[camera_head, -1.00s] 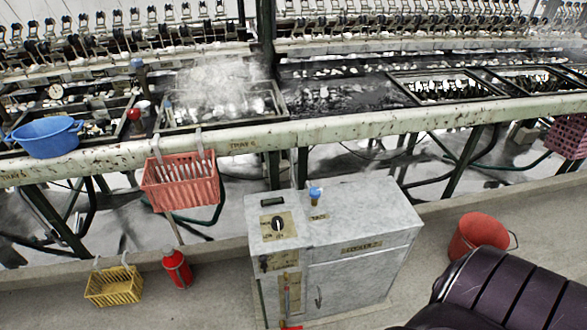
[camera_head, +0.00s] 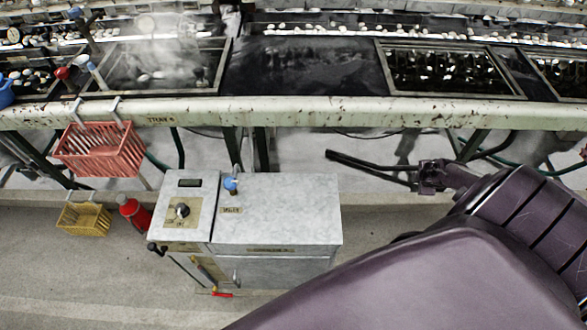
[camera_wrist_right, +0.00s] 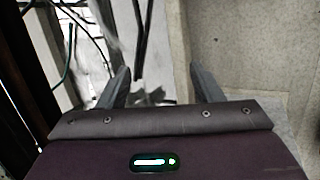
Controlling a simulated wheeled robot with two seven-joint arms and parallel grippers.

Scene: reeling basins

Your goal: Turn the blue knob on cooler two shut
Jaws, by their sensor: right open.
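The blue knob (camera_head: 231,184) stands on a small upright fitting on the top of a grey marbled cooler cabinet (camera_head: 290,205). A small label plate lies beside the knob, but I cannot read it clearly. My right gripper (camera_head: 342,160) reaches in from the right, its fingers pointing left, to the right of the cabinet top and well apart from the knob. In the right wrist view its two fingers (camera_wrist_right: 158,72) are spread with nothing between them; the knob does not show there. My left gripper is not in view.
A long pale beam (camera_head: 330,112) with dark basins behind it runs across the back. A red basket (camera_head: 100,148) hangs from it at the left. A black dial (camera_head: 182,210) sits on the cabinet's left part.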

